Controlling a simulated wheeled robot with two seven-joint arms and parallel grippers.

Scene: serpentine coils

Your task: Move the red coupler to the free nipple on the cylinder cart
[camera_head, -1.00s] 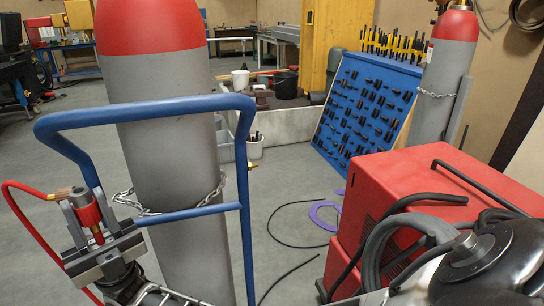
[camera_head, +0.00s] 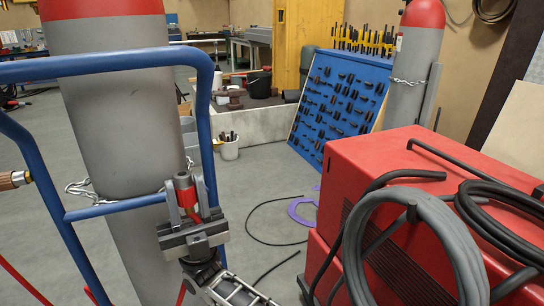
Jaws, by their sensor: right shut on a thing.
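The red coupler (camera_head: 187,198) is held upright between the grey fingers of my right gripper (camera_head: 186,202), which is shut on it. The gripper is in front of the lower crossbar and right upright of the blue cylinder cart (camera_head: 206,130). A large grey cylinder with a red shoulder (camera_head: 115,110) stands in the cart with a chain (camera_head: 78,188) around it. A brass fitting (camera_head: 16,180) shows at the left edge, apart from the coupler; I cannot tell whether it is the free nipple. Parts of a red hose (camera_head: 22,285) show low at the left. My left gripper is not in view.
A red machine (camera_head: 420,165) with dark coiled hoses (camera_head: 415,245) fills the right side. A blue tool board (camera_head: 340,105) and another chained cylinder (camera_head: 408,90) stand behind. A black cable (camera_head: 255,225) and purple ring (camera_head: 302,212) lie on otherwise open grey floor.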

